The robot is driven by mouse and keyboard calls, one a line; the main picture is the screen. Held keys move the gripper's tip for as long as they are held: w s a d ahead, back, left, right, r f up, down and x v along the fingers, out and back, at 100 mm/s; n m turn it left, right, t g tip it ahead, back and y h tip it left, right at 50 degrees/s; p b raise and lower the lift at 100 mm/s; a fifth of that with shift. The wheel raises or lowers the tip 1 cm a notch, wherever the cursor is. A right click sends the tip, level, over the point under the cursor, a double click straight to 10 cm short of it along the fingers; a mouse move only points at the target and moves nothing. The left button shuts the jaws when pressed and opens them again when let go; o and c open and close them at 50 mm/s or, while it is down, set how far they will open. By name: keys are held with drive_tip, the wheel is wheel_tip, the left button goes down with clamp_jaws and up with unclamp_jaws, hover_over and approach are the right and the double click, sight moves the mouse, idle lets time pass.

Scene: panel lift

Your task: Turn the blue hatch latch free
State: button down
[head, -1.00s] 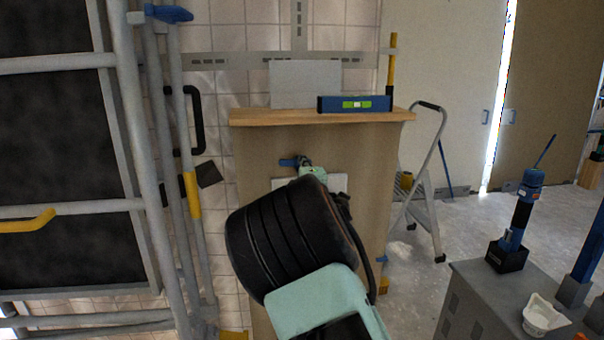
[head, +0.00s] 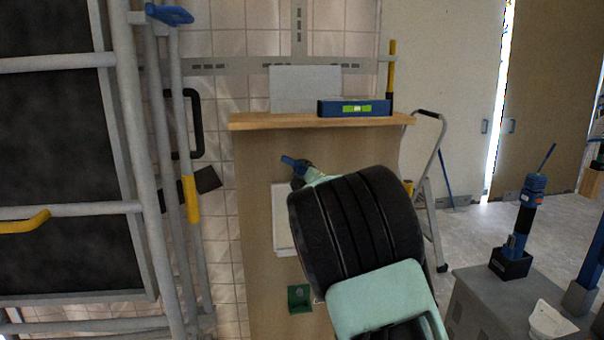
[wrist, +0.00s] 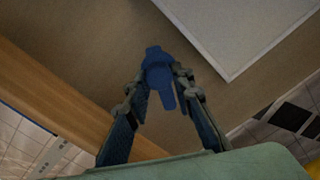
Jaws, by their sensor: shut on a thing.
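The blue hatch latch (head: 291,163) is on the upper front of the wooden panel, its visible end tilted up to the left. In the wrist view the latch (wrist: 158,76) sits between the fingertips, with its ends showing above and below them. My gripper (head: 308,174) is shut on the latch; its fingers (wrist: 160,84) also show in the wrist view. The white hatch plate (head: 283,222) is just below the latch, its right part hidden behind my arm. In the wrist view the plate (wrist: 240,35) is apart from the fingers.
A wooden ledge (head: 275,121) juts out above the latch, carrying a blue spirit level (head: 354,107). A green block (head: 299,298) is low on the panel. Metal rails (head: 178,200) stand left; a stepladder (head: 428,180) and grey cabinet (head: 490,305) are right.

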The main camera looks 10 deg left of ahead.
drive_tip(key=shift+r, duration=0.1)
drive_tip(key=c, duration=1.7)
unclamp_jaws()
drive_tip(key=v, duration=1.2)
